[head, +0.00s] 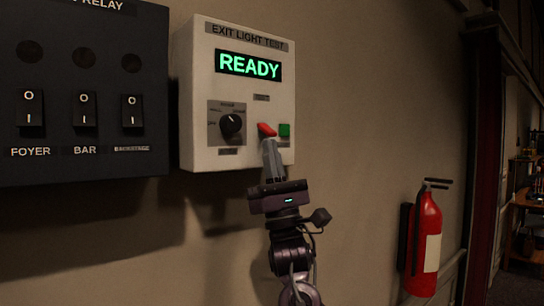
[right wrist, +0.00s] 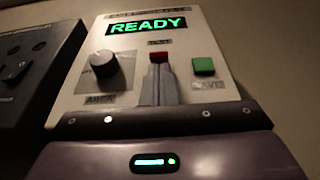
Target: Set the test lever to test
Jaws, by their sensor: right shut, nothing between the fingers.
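The white exit light test box (head: 202,135) hangs on the wall, its display (head: 248,66) reading READY in green. The test lever has a red tip (head: 267,129), which also shows in the right wrist view (right wrist: 159,57) under a small label. My right gripper (head: 269,143) is shut and empty, its fingertips just below or against the red tip; I cannot tell whether they touch. The fingers hide the lever's lower part and base. In the right wrist view the fingers (right wrist: 159,72) rise toward the red tip. My left gripper is not in view.
A black knob (head: 230,125) sits left of the lever and a green button (head: 284,130) close on its right. A dark relay box (head: 80,165) with several switches hangs to the left. A red fire extinguisher (head: 426,230) is on the wall at right.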

